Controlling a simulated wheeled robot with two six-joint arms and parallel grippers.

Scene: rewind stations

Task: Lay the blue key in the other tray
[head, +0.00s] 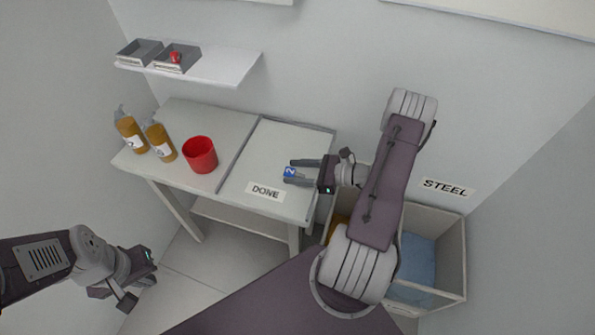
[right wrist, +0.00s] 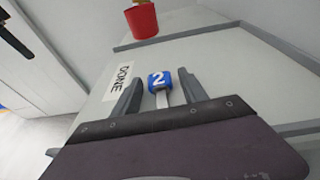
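The blue key (head: 289,171) has a blue head marked with a white 2 and a pale metal shank. It lies on or just above the table's DONE area; I cannot tell which. In the right wrist view the key (right wrist: 158,81) is between my right gripper's fingers, with gaps on both sides. My right gripper (head: 292,172) is open around it. Two small grey trays stand on the wall shelf: the left tray (head: 131,58) looks empty, and the right tray (head: 169,68) holds a red thing. My left gripper (head: 112,298) is low at the left, apparently open and empty.
A red cup (head: 200,155) and two amber bottles (head: 131,134) (head: 161,143) stand on the table's left part. The white shelf (head: 228,68) is bare right of the trays. A bin with blue contents (head: 416,262) stands under the STEEL label (head: 447,187).

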